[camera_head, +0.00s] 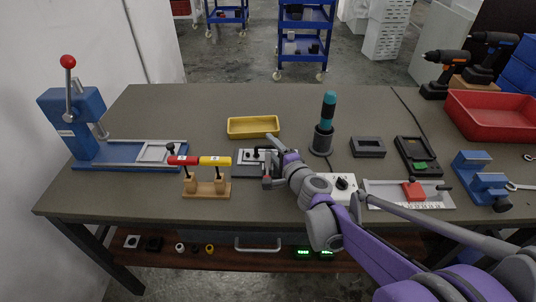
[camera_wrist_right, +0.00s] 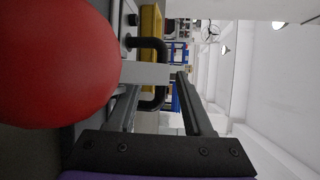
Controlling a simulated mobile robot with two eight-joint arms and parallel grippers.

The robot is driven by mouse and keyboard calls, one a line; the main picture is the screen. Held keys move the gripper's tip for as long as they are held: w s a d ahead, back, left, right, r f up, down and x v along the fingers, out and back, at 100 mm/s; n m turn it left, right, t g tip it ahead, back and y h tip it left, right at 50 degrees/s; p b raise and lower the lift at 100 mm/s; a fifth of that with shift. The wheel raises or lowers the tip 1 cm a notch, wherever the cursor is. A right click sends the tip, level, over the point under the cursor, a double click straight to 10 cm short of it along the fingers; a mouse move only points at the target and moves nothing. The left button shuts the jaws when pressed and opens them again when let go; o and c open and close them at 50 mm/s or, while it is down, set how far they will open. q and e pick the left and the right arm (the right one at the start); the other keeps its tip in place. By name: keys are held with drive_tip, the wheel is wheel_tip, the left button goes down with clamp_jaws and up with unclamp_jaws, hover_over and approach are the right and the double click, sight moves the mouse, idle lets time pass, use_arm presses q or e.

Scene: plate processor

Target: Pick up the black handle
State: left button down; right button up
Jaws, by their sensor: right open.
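The black handle (camera_wrist_right: 162,52) is a bent, U-shaped bar in the right wrist view, joined to a pale grey block (camera_wrist_right: 148,73). In the head view it is largely hidden at the small plate fixture (camera_head: 240,170) by my right gripper (camera_head: 268,163). In the wrist view, my right gripper (camera_wrist_right: 153,88) is open, with one finger on each side of the handle's lower part. I cannot tell whether the fingers touch it. My left gripper is in neither view.
The table's (camera_head: 150,115) back left is clear.

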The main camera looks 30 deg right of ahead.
clamp_jaws()
idle(1.3)
